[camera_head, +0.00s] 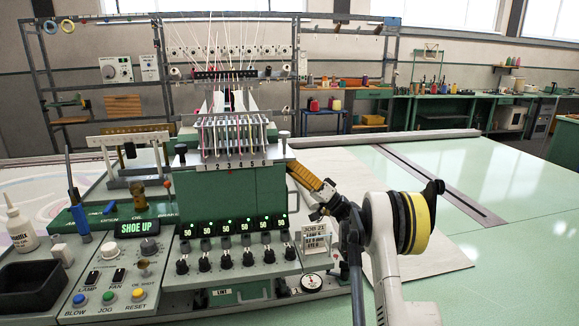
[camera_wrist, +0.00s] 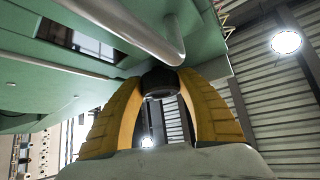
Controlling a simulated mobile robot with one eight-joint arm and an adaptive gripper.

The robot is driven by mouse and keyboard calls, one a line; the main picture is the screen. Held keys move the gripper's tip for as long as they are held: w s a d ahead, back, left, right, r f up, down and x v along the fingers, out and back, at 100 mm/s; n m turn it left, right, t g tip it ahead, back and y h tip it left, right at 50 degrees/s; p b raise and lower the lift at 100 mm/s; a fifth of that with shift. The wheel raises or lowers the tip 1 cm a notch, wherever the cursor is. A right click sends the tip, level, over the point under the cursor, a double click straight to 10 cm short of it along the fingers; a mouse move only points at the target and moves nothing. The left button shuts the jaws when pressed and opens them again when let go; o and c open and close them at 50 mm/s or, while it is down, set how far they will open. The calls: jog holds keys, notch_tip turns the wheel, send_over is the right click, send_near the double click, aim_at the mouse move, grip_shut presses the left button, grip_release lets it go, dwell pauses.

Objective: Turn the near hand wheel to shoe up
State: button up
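The green tufting head (camera_head: 233,186) stands in the middle of the head view. Its display (camera_head: 137,228) reads SHOE UP in green. My gripper (camera_head: 293,168), with ribbed yellow fingers, is at the head's right side. In the wrist view my gripper (camera_wrist: 162,80) has its two fingers leaning in on a short black round knob (camera_wrist: 160,86); both fingertips appear to touch it. A grey bent bar (camera_wrist: 135,32) ends just above the knob. I cannot see a full wheel rim; in the head view the knob is hidden behind my fingers and the head.
The control panel with several dials (camera_head: 225,262) is in front of the head. A white bottle (camera_head: 19,226) and a black tray (camera_head: 32,287) stand at left. The pale green table (camera_head: 490,175) is mostly open at right, with a dark slot (camera_head: 440,185).

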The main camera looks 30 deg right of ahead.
jog(key=shift+r+m+h, duration=0.15)
jog(key=shift+m+h, duration=0.35)
jog(key=shift+m, duration=0.2)
jog(key=shift+m+t+h+p, duration=0.3)
jog(key=shift+m+t+h, duration=0.2)
jog(key=shift+m+h, duration=0.1)
jog(key=o, duration=1.2)
jog(key=shift+n+y, duration=0.3)
jog(key=shift+y, duration=0.1)
